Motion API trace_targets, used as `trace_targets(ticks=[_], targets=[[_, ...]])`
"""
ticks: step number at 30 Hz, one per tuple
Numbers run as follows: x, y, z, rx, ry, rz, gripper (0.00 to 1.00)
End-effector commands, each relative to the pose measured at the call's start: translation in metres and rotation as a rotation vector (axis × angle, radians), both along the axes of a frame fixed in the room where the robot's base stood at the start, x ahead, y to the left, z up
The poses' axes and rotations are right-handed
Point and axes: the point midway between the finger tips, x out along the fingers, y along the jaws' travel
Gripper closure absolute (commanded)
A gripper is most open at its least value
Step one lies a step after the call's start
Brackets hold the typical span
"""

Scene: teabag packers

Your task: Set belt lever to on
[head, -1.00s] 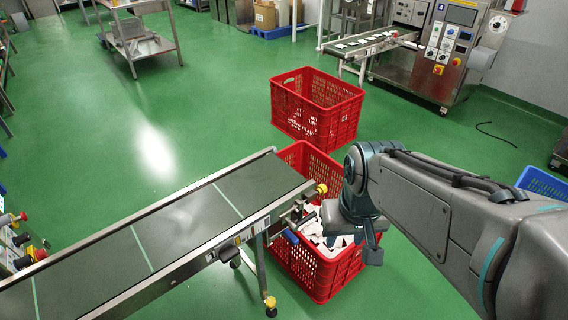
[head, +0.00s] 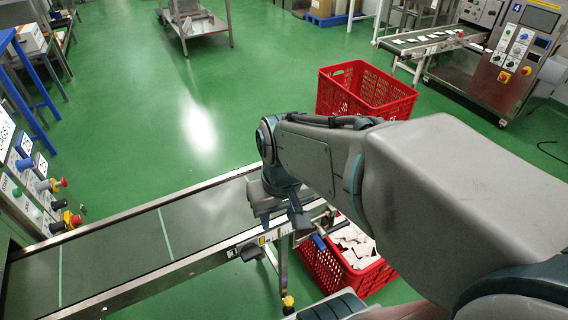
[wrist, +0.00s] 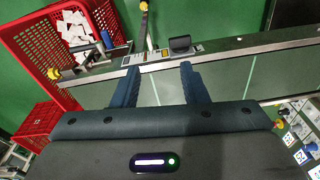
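The belt (head: 120,246) is a dark green conveyor with a metal side rail. A lever with a blue handle (head: 318,241) sticks out at the rail's near side by the belt's right end. The blue handle also shows in the wrist view (wrist: 107,40), upper left of my fingers. A black knob or housing (head: 250,251) sits on the rail, left of the lever; it shows in the wrist view (wrist: 180,44) beside a labelled plate (wrist: 153,55). The lever's setting cannot be told. My gripper (wrist: 158,69) is open and empty, over the belt, apart from the lever.
A red crate (head: 318,268) with white packets stands under the belt's right end. Another red crate (head: 340,96) stands behind it. A button panel (head: 40,195) is at the left. A packing machine (head: 500,70) stands at the back right. Green floor is free behind the belt.

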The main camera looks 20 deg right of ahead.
Motion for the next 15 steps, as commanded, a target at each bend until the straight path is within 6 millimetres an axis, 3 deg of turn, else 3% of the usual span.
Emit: trace_targets(ticks=[8,15], targets=[[0.006,-0.031,-0.072,0.185,0.214,-0.086,0.60],[0.011,-0.062,-0.127,0.466,0.293,-0.156,0.60]])
